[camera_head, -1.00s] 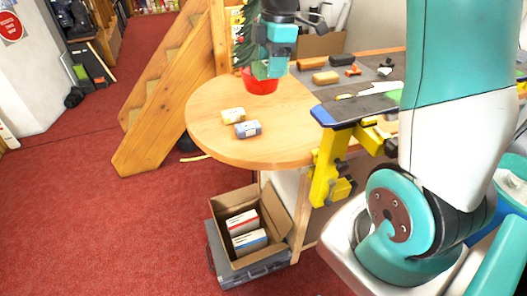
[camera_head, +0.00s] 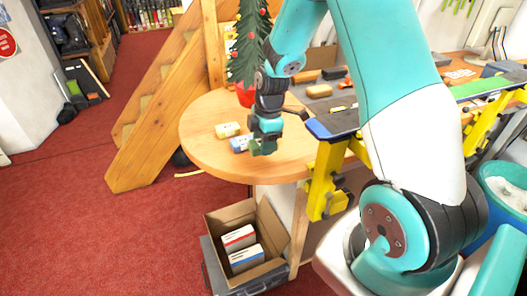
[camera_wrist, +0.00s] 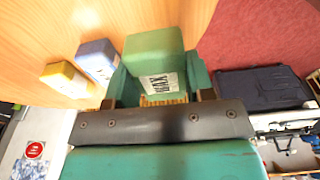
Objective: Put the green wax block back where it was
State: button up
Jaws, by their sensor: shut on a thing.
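The green wax block (camera_wrist: 154,54) has a white label and sits between the jaws of my gripper (camera_wrist: 158,92) in the wrist view. In the head view my gripper (camera_head: 263,146) is low over the right part of the round wooden table (camera_head: 210,157), shut on the green block (camera_head: 256,147). A blue block (camera_head: 239,144) lies just left of it on the table, and a yellow block (camera_head: 227,130) lies beyond the blue one. Both also show at the left in the wrist view. I cannot tell whether the green block touches the table.
A small decorated tree in a red pot (camera_head: 246,95) stands at the back of the table, close to my arm. A workbench with yellow clamps (camera_head: 325,180) is on the right. An open cardboard box (camera_head: 221,222) with packets stands below the table's front edge.

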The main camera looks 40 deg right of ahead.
aim_at(264, 162)
jog(key=shift+f+p, duration=0.3)
jog(key=shift+f, duration=1.9)
jog(key=o, duration=0.9)
jog(key=shift+f, duration=0.1)
